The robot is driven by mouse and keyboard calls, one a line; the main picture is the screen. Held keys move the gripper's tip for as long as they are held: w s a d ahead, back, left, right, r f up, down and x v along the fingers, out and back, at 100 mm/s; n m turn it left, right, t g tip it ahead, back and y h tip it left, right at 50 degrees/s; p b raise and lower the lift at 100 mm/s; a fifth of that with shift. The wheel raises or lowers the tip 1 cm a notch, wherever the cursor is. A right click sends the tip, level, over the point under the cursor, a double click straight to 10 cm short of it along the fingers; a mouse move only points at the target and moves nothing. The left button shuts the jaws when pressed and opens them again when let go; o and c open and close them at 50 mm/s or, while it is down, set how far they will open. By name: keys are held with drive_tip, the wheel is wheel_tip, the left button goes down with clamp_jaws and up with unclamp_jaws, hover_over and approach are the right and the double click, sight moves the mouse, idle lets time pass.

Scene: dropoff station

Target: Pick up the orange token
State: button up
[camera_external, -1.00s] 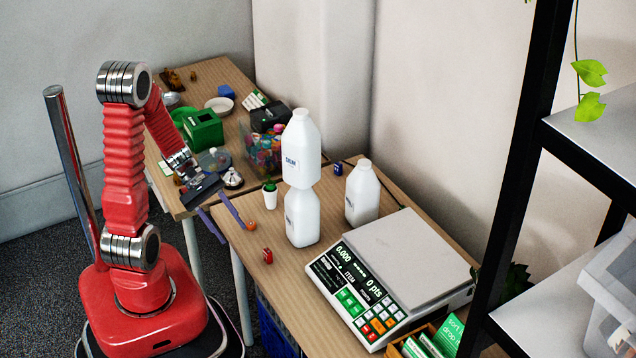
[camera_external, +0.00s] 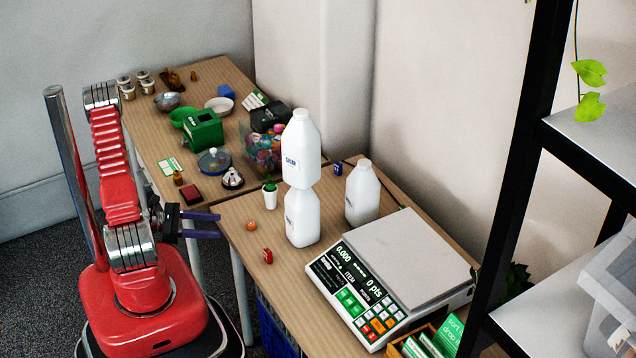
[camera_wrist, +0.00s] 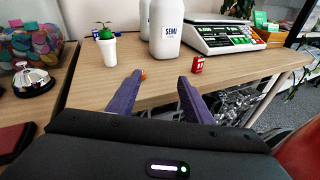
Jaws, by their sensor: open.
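The small orange token (camera_external: 251,225) lies near the left edge of the front wooden table (camera_external: 285,280). In the wrist view the token (camera_wrist: 144,76) is partly hidden by the tip of the left purple finger. My gripper (camera_external: 220,226) is open and empty, with its fingers pointing roughly level toward the table edge, a short way left of the token. In the wrist view, the gap of my gripper (camera_wrist: 160,77) faces the table, with the token nearer the left finger.
A small red object (camera_external: 267,256) lies in front of the token. A white potted plant (camera_external: 270,197) and stacked white bottles (camera_external: 302,180) stand behind and to the right. A scale (camera_external: 395,275) fills the right side. The back table (camera_external: 150,135) holds several objects.

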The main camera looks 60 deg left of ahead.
drive_tip(key=s+a+f+n+y, duration=0.1)
drive_tip(key=s+a+f+n+t+y, duration=0.1)
drive_tip(key=a+n+y, duration=0.1)
drive_tip(key=shift+f+n, duration=0.3)
drive_tip(key=shift+f, duration=0.1)
approach(246, 224)
drive_tip(key=shift+x, duration=2.2)
drive_tip(key=shift+d, duration=0.15)
drive_tip(key=shift+x, duration=2.55)
drive_tip(key=c, duration=1.1)
